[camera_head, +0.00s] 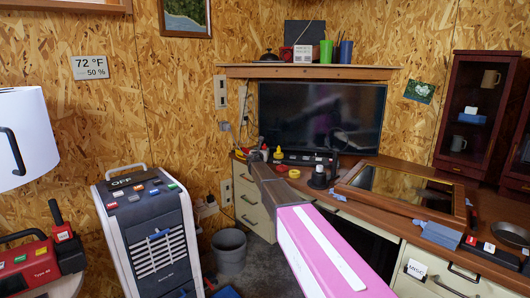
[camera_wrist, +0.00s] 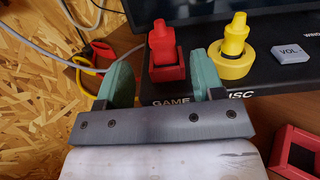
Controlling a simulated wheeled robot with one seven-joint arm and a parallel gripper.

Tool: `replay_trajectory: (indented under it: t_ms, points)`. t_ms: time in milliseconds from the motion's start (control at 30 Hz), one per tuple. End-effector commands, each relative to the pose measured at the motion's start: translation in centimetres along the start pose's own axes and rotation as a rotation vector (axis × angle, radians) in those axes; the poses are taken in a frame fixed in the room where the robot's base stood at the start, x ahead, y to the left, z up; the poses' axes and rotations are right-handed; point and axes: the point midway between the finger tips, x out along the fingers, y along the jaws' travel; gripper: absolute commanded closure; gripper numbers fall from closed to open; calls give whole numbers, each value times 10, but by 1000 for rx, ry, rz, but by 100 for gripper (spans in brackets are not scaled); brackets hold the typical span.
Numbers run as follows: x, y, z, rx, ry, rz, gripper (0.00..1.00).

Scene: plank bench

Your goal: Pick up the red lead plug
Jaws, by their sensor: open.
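The red lead plug (camera_wrist: 162,48) stands upright in a dark red socket on a black box (camera_wrist: 262,84) marked GAME and DISC in the wrist view. My gripper (camera_wrist: 167,62) is open, with one teal finger to the left of the red plug and the other to its right. The plug shows between and beyond the fingers, with no contact visible. A yellow plug (camera_wrist: 234,40) stands in a yellow ring just right of the right finger. In the head view my gripper (camera_head: 253,157) reaches the bench's back left corner, by a small red plug (camera_head: 278,154).
A grey VOL- button (camera_wrist: 293,53) lies right of the yellow plug. Grey and yellow cables (camera_wrist: 85,66) run at the left. A monitor (camera_head: 320,115) stands behind. A glass-topped case (camera_head: 400,187) takes up the bench further right.

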Motion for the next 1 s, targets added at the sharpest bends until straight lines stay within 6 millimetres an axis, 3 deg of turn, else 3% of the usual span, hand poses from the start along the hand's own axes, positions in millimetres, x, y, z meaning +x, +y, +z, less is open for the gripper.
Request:
replay_trajectory:
  t_ms: [100, 367, 633, 933, 967, 1000]
  points:
    - [22, 1, 0, 1, 0, -1, 38]
    - [38, -1, 1, 1, 0, -1, 38]
    - [75, -2, 3, 1, 0, -1, 38]
    - [81, -3, 3, 1, 1, 0, 38]
    - [81, -3, 3, 1, 1, 0, 45]
    - [81, -3, 3, 1, 1, 0, 58]
